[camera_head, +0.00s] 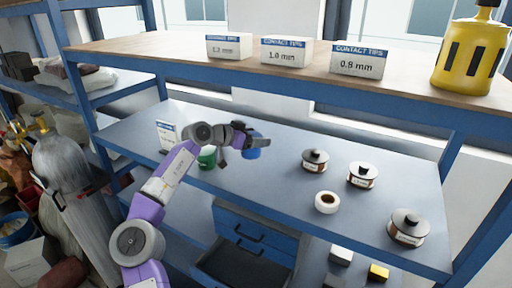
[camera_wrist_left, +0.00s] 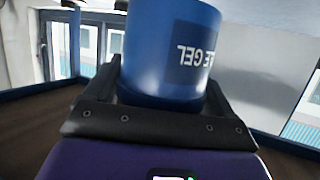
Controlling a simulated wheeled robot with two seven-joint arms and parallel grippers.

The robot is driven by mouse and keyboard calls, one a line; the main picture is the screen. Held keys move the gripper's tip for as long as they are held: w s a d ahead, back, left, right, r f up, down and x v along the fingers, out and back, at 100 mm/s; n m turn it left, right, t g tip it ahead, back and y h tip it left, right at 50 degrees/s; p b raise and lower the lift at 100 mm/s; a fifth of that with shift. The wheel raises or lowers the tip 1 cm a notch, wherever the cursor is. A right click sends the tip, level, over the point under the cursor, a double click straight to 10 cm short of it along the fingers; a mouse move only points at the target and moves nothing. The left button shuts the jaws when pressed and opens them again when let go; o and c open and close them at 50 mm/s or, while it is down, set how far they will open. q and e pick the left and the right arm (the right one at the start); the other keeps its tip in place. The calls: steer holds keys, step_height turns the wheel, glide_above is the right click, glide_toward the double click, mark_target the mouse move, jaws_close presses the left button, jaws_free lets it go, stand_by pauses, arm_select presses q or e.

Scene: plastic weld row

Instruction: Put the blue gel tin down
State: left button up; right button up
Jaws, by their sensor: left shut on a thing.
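The blue gel tin (camera_head: 251,152) is in my left gripper (camera_head: 258,145), which is shut on it, over the grey middle shelf (camera_head: 290,165) of the blue rack. In the left wrist view the tin (camera_wrist_left: 172,45) stands between the dark fingers, its "GEL" label upside down in the picture. Whether its base touches the shelf cannot be told. A green tin (camera_head: 207,157) stands just left of it, partly behind my arm. My right gripper is not in view.
A white card (camera_head: 167,135) stands at the shelf's left. Several lidded containers, such as one (camera_head: 315,160), and a tape roll (camera_head: 327,202) stand on the right. Contact tips boxes (camera_head: 286,52) and a yellow container (camera_head: 470,56) are on the top shelf.

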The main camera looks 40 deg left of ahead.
mark_target(253, 151)
arm_select(q)
steer(key=f, duration=0.1)
steer(key=s+f, duration=0.1)
steer(key=f, duration=0.1)
steer(key=shift+s+a, duration=0.1)
steer(key=shift+s, duration=0.05)
steer(key=shift+w+f, duration=0.25)
steer(key=shift+f, duration=0.95)
steer(key=shift+w+f, duration=0.1)
steer(key=shift+f, duration=0.15)
steer(key=f, duration=0.3)
steer(key=shift+s, duration=0.2)
steer(key=shift+w+f, duration=0.15)
steer(key=shift+f, duration=0.05)
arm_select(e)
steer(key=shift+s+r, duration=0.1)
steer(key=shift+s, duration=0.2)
arm_select(q)
steer(key=o, duration=1.1)
steer(key=shift+f, duration=0.1)
